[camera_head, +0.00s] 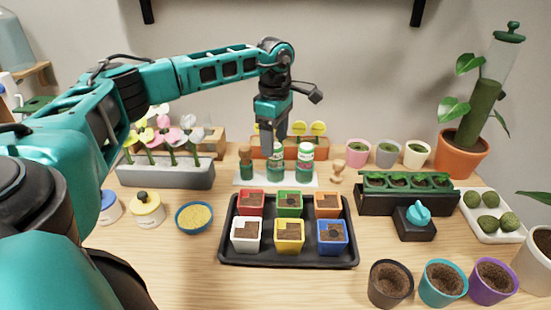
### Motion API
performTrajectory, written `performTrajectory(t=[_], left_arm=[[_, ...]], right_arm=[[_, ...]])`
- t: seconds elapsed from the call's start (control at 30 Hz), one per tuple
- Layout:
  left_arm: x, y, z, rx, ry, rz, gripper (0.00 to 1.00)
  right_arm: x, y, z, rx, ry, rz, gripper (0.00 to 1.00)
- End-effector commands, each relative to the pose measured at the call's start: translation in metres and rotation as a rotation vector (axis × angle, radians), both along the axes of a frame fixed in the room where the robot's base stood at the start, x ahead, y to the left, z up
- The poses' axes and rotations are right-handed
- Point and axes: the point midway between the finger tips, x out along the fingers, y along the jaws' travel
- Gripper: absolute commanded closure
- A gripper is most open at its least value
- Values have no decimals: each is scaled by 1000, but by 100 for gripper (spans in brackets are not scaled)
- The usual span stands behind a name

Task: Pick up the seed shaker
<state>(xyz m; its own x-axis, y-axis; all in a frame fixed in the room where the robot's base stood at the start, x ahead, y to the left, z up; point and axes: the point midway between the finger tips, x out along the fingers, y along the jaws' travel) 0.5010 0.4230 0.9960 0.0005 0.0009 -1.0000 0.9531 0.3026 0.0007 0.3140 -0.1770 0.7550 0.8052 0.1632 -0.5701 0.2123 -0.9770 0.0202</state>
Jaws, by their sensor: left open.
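Two green-and-white shaker-like bottles stand upright on a white strip (325,181) behind the black tray: a middle one (276,165) and a right one (305,162). I cannot read their labels, so I cannot tell which is the seed shaker. A darker green item with a brown top (246,165) stands to their left. My left gripper (273,143) points down just above or behind the middle bottle, open. Its fingertips are small and partly hidden, and I cannot tell whether they touch the bottle. My right gripper is not in view.
A black tray (289,262) with several coloured soil pots lies in front. A grey flower planter (165,178) is left; a black seedling holder (420,207) is right. A small wooden piece (337,172) stands close beside the right bottle.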

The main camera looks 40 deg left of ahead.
Motion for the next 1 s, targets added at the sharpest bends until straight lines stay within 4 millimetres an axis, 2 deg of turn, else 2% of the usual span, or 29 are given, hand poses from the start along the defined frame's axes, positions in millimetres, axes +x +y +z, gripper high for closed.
performTrajectory(t=[0.33,0.67,1.0], left_arm=[[3,2,-46,0,3,0,30],[3,2,-52,-1,1,0,31],[3,2,-52,-1,1,0,63]], right_arm=[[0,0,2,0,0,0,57],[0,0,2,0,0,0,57],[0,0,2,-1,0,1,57]])
